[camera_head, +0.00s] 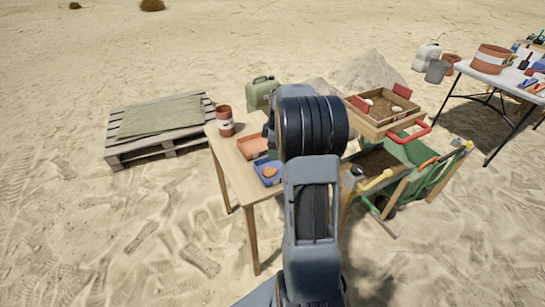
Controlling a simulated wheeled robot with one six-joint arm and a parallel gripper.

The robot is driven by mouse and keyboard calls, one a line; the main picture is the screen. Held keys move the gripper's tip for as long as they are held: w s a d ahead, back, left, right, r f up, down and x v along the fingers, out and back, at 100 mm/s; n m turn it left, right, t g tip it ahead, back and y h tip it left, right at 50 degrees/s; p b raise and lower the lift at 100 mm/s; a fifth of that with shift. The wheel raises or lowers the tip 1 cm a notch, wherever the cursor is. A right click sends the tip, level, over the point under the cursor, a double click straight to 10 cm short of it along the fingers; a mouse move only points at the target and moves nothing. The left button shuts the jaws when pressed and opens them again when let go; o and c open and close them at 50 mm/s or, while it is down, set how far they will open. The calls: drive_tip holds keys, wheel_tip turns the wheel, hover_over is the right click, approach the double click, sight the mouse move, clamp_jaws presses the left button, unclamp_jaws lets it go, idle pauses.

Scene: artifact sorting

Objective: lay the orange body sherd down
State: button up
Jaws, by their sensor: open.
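The orange body sherd (270,172) appears as a small orange piece in the blue tray (262,181) on the wooden table (240,185). An orange tray (250,146) stands just behind the blue one. My arm hides most of the gripper and the right part of the table.
A banded pot (225,121) stands at the table's back left corner. A green jerrycan (262,93) is behind. A sieve box (383,112) and a green wheelbarrow (425,168) crowd the right. A pallet (125,148) lies left; the sand in front is clear.

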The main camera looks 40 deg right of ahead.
drive_tip(key=s+a+r+m+h, duration=0.1)
drive_tip(key=s+a+r+m, duration=0.15)
drive_tip(key=a, duration=0.45)
drive_tip(key=s+a+r+m, duration=0.2)
drive_tip(key=s+a+r, duration=0.2)
drive_tip(key=a, duration=0.3)
drive_tip(key=s+a+f+m+t, duration=0.1)
drive_tip(key=s+a+m+t, duration=0.1)
drive_tip(key=s+a+m, duration=0.3)
drive_tip(key=s+a, duration=0.3)
drive_tip(key=s, duration=0.2)
drive_tip(key=shift+s+a+f+m, duration=0.15)
drive_tip(key=shift+s+a+m, duration=0.1)
drive_tip(key=shift+m, duration=0.1)
drive_tip(key=w+p+v, duration=0.2)
drive_tip(key=p+v, duration=0.6)
drive_tip(key=v, duration=0.1)
drive_tip(key=shift+a+r+t+p, duration=0.2)
drive_tip(key=shift+r+t+p, duration=0.2)
drive_tip(key=shift+r, duration=0.25)
